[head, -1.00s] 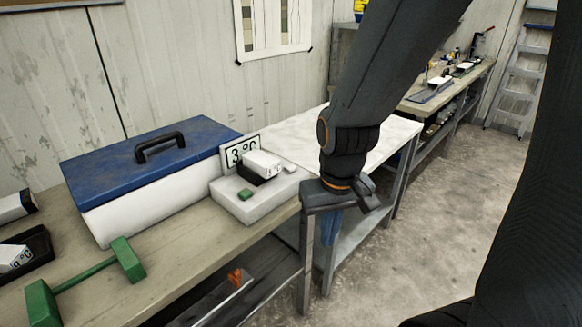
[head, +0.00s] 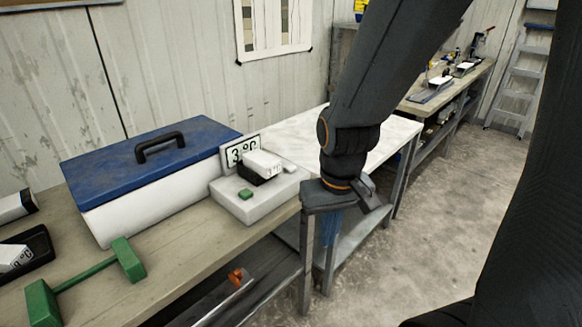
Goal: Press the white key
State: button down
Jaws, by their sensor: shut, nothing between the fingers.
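A pale grey box-like unit (head: 248,205) sits on the bench near its right end. On its top are a small green key (head: 245,194) at the front and a small white key (head: 290,168) at the back right. Between them a dark block with a white top (head: 263,163) stands on the unit, with a "3 °C" sign (head: 241,151) behind.
A white box with a blue lid (head: 150,180) and black handle stands left of the unit. A green dumbbell-shaped piece (head: 88,278) lies at the bench front, with dark holders (head: 25,255) at far left. A pale table (head: 390,140) stands behind my arm. The floor at right is clear.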

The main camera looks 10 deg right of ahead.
aim_at(290, 169)
jog(key=k, duration=0.5)
jog(key=u, duration=1.35)
jog(key=i, duration=1.2)
jog(key=z, duration=2.6)
